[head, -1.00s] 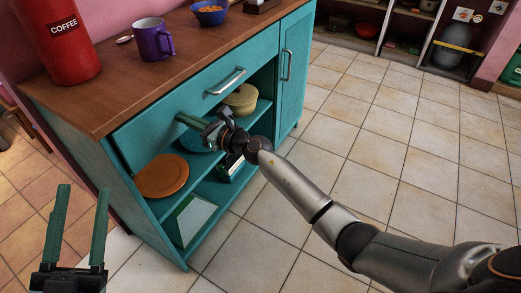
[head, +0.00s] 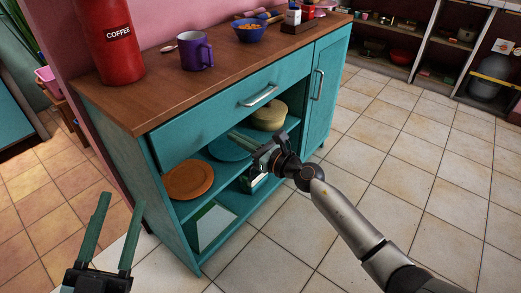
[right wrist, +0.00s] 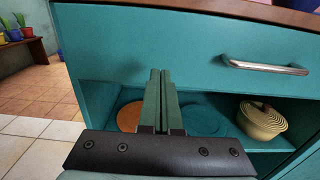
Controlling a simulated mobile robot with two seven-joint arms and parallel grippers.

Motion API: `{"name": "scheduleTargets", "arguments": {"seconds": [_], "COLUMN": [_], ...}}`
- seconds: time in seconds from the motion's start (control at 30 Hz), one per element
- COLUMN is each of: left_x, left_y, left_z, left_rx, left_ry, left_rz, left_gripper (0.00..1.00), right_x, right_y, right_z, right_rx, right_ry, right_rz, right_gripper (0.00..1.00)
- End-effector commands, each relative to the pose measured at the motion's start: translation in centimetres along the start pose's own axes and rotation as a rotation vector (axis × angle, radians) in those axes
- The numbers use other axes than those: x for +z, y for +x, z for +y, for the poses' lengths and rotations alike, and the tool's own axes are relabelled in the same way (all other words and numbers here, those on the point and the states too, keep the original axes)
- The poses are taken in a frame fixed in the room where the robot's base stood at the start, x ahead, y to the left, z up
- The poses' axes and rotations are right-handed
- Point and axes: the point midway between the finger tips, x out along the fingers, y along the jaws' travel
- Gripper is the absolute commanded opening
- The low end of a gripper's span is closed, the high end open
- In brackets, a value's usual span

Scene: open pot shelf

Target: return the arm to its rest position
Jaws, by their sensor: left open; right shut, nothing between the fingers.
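My right gripper (head: 245,139) is shut and empty in front of the open shelf of the teal cabinet (head: 170,143), just below its drawer. In the right wrist view its two fingers (right wrist: 162,80) lie side by side and point towards the shelf opening. My left gripper (head: 121,203) is open and empty at the lower left, over the floor and apart from the cabinet. The right arm reaches in from the lower right.
On the upper shelf are an orange plate (head: 188,180), a teal plate (head: 226,149) and a cream pot (head: 268,115). A coffee canister (head: 108,45), purple mug (head: 196,52) and blue bowl (head: 250,31) stand on the cabinet top. The tiled floor (head: 430,165) at right is clear.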

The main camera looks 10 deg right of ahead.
Motion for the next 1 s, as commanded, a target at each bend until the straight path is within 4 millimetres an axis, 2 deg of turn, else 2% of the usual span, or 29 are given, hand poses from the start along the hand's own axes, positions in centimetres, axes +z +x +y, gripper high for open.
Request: {"name": "scheduleTargets", "arguments": {"seconds": [0.1,0.23,0.4,0.67,0.77,0.87,1.0], "left_x": [2.6,4.5,5.2,5.4,5.4,5.4,5.4], "left_y": [-0.3,-0.8,-1.1,-1.1,-1.1,-1.1,-1.1], "left_z": [0.2,0.5,0.6,0.6,0.6,0.6,0.6], "left_rx": [-0.004,-0.005,-0.006,-0.006,-0.006,-0.006,-0.006], "left_ry": [-0.035,-0.056,-0.065,-0.068,-0.067,-0.067,-0.067], "left_rz": [-0.112,-0.190,-0.215,-0.224,-0.224,-0.223,-0.223], "left_gripper": [0.50,0.50,0.50,0.50,0.50,0.50,0.50], "right_x": [0.0,0.0,-0.1,-0.1,0.2,0.9,2.5], "right_y": [-2.5,-4.7,-6.4,-7.0,-7.9,-9.7,-13.2], "right_z": [-0.1,0.0,-0.1,0.5,2.3,4.7,7.6], "right_rx": [-0.001,0.001,-0.001,0.004,0.019,0.042,0.086], "right_ry": [-0.001,-0.001,0.001,0.052,0.242,0.589,1.188], "right_rz": [0.005,0.004,0.003,-0.010,-0.049,-0.116,-0.224], "right_gripper": [0.00,0.00,0.00,0.00,0.00,0.00,0.00]}}
